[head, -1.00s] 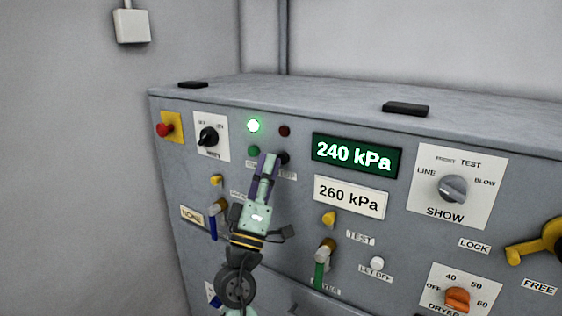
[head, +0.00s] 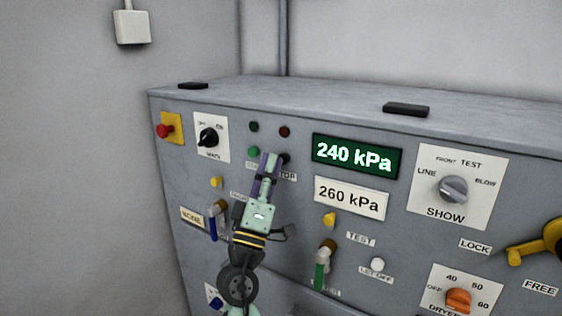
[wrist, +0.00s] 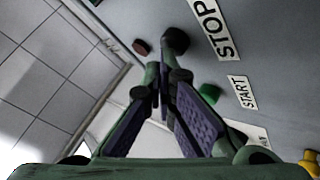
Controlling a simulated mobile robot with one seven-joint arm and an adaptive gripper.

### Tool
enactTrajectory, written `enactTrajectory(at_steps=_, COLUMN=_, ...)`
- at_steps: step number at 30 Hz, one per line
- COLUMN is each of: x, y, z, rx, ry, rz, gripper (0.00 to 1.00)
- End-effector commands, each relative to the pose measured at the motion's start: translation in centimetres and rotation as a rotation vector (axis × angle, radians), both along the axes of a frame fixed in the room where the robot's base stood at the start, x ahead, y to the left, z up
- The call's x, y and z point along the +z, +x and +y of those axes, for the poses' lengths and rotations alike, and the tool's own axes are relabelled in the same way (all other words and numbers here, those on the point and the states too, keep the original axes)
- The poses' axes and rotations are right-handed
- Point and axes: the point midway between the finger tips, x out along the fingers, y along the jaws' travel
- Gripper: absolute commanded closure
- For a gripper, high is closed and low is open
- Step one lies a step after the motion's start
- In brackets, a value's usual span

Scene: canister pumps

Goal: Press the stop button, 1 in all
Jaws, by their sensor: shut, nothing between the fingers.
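The stop button (head: 285,158) is a dark round knob on the grey panel, right of the green start button (head: 253,152). The end of its label shows below it. In the wrist view the stop button (wrist: 175,40) sits beside the word STOP, and the start button (wrist: 210,92) is partly behind a finger. My gripper (head: 268,160) is shut and empty, its tips just left of the stop button in the head view. The tips show just short of the button in the wrist view (wrist: 160,80); I cannot tell whether they touch it.
Above the buttons are a dark green lamp (head: 253,127) and a dark red lamp (head: 285,132). A display (head: 355,156) reads 240 kPa and a plate (head: 350,198) reads 260 kPa. A red knob (head: 165,131), a black switch (head: 208,137) and coloured levers surround my arm.

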Motion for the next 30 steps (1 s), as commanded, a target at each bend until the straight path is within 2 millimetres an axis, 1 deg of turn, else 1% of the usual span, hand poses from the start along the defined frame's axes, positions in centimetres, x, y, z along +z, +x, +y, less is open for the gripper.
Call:
enactTrajectory(at_steps=14, x=0.0, y=0.1, z=-0.1, rx=-0.002, ry=0.001, rz=0.001, gripper=1.00)
enactTrajectory(at_steps=24, x=0.0, y=-1.2, z=0.8, rx=0.000, ry=0.000, rz=0.000, gripper=1.00)
enactTrajectory(at_steps=30, x=0.0, y=-1.4, z=0.9, rx=-0.001, ry=0.001, rz=0.000, gripper=1.00)
